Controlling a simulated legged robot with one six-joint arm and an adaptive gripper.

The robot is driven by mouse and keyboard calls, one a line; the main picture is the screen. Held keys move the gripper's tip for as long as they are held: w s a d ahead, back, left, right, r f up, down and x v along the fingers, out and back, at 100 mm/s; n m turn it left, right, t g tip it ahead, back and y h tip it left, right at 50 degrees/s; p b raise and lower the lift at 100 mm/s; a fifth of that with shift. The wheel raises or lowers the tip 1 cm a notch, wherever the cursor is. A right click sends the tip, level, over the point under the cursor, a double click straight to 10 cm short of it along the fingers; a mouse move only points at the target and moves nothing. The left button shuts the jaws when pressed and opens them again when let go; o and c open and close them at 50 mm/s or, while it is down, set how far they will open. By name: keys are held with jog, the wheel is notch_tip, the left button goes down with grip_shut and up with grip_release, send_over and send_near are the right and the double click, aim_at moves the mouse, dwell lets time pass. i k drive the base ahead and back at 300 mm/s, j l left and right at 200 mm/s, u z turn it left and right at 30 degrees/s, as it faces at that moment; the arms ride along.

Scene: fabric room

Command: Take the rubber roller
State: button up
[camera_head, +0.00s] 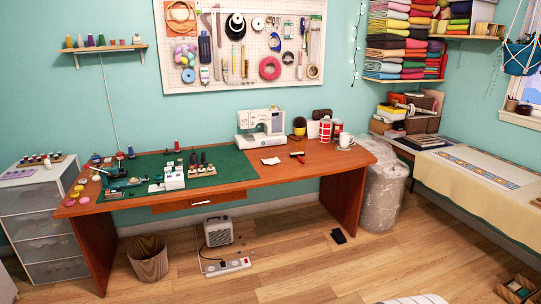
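A small tool with a reddish-orange handle and a dark end, which looks like the rubber roller (297,155), lies on the right part of the brown wooden desk (230,194). It is right of the white cloth or paper piece (271,161) and left of the white mug (345,141). It is small here, so its details are hard to make out. My gripper does not show in this view.
A white sewing machine (262,128) stands behind the roller to the left. Red-and-white containers (326,129) stand behind it to the right. A wrapped grey bin (382,185) stands by the desk's right end. A heater (218,231) and power strip (228,267) are on the floor.

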aim_at(302, 161)
jog(key=i+z, duration=0.45)
jog(key=i, duration=1.15)
jog(key=i+u, duration=0.1)
jog(key=i, duration=0.7)
jog(key=i+l+u, duration=0.1)
jog(key=i, duration=0.65)
jog(key=i+l+u, duration=0.35)
jog(key=i, duration=0.25)
jog(key=i+l+u, duration=0.35)
jog(key=i, duration=0.25)
